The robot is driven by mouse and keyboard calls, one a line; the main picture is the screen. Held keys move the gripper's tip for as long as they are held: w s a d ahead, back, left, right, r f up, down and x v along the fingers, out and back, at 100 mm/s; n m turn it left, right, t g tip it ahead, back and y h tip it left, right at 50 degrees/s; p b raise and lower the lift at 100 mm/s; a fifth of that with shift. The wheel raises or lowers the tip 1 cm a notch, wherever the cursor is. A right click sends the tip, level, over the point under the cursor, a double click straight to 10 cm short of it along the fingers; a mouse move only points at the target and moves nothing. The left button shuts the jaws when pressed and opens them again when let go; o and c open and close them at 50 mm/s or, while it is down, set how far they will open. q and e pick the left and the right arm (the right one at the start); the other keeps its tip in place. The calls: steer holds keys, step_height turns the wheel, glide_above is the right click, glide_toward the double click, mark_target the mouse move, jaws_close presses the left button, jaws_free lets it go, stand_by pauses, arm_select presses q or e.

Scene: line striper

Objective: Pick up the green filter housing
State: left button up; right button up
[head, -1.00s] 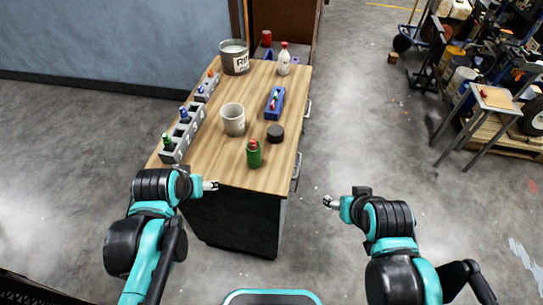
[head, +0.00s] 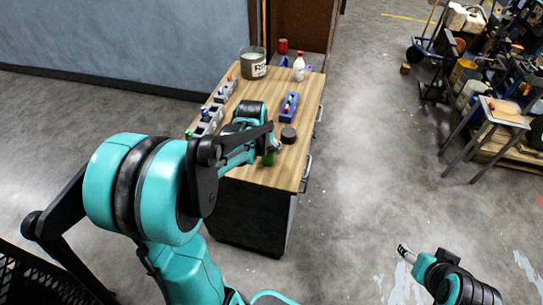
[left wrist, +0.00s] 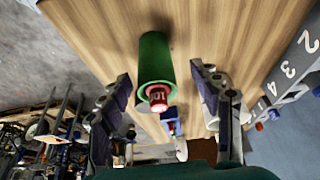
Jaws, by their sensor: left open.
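The green filter housing (left wrist: 155,58) is a green cylinder with a red end. In the left wrist view it shows between the two fingers of my left gripper (left wrist: 160,80), which is open with a gap on both sides. In the head view the housing (head: 268,159) stands near the table's front edge, mostly hidden by my left gripper (head: 277,147). I cannot tell whether either finger touches it. My right gripper (head: 403,250) is away from the table, over the floor at lower right; its jaw state is unclear.
On the wooden table (head: 285,173) are a black round lid (head: 288,135), a blue tray (head: 284,108), a grey bucket (head: 253,66), a white bottle (head: 299,70) and a numbered grey rack (head: 203,128). My left arm hides the pale cup. Right of the table is open floor.

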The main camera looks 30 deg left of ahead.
arm_select(q)
steer(key=x, duration=0.1)
steer(key=b+x, duration=0.2)
steer(key=x, duration=0.1)
steer(key=shift+w+d, duration=0.15)
steer(key=shift+d, duration=0.15)
steer(key=shift+w+a+f, duration=0.1)
steer(key=shift+w+f, duration=0.05)
steer(key=shift+f, duration=0.15)
steer(key=shift+r, duration=0.1)
steer(key=c, duration=0.3)
jaws_close()
steer(key=shift+r, duration=0.2)
